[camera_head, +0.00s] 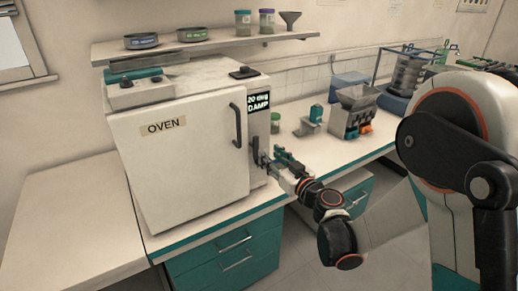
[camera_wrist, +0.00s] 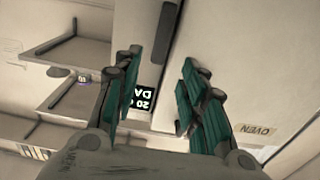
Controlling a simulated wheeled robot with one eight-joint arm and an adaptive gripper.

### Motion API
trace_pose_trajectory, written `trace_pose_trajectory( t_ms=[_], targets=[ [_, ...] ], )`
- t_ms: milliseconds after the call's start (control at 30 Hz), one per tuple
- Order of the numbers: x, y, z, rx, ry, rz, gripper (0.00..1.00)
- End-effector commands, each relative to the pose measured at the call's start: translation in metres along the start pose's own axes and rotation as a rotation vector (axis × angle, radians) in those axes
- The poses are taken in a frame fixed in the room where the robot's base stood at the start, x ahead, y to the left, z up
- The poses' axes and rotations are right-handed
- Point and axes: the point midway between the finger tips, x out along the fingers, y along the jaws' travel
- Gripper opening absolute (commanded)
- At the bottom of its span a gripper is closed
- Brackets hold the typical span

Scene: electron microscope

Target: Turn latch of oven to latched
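The white oven (camera_head: 190,160) stands on the bench in the head view, its door closed against the body and a black bar handle (camera_head: 236,126) at the door's right edge. A small dark latch (camera_head: 256,150) sits on the right-hand front strip, below the display. My gripper (camera_head: 270,161) is at the oven's front right, close to the latch; contact cannot be told. In the wrist view, which is upside down, its two green-padded fingers (camera_wrist: 160,62) are spread apart with nothing between them. A dark upright part (camera_wrist: 168,20) shows beyond them; whether it is the latch is unclear.
The display (camera_head: 258,104) is above the latch. A shelf (camera_head: 210,46) with jars hangs over the oven. Right of the oven, the bench holds a green-lidded jar (camera_head: 275,123) and a grey device (camera_head: 353,112). Bare bench (camera_head: 70,215) lies to the left.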

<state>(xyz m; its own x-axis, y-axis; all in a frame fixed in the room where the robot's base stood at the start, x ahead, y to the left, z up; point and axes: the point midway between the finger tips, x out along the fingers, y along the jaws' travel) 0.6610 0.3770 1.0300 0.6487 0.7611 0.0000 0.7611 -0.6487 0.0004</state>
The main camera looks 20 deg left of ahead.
Motion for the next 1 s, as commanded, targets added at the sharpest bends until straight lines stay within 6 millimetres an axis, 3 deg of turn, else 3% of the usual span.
trace_pose_trajectory(
  t_ms=[200,400,833,867,1000],
  targets=[
    [0.043,-0.001,0.002,0.000,0.000,-0.001,0.38],
    [0.068,0.000,0.002,0.000,0.000,0.000,0.38],
    [0.078,0.000,0.000,0.001,0.000,0.001,0.38],
    [0.078,0.000,0.000,0.001,0.000,0.001,0.36],
    [0.078,0.000,0.000,0.001,0.000,0.001,0.04]
  ],
)
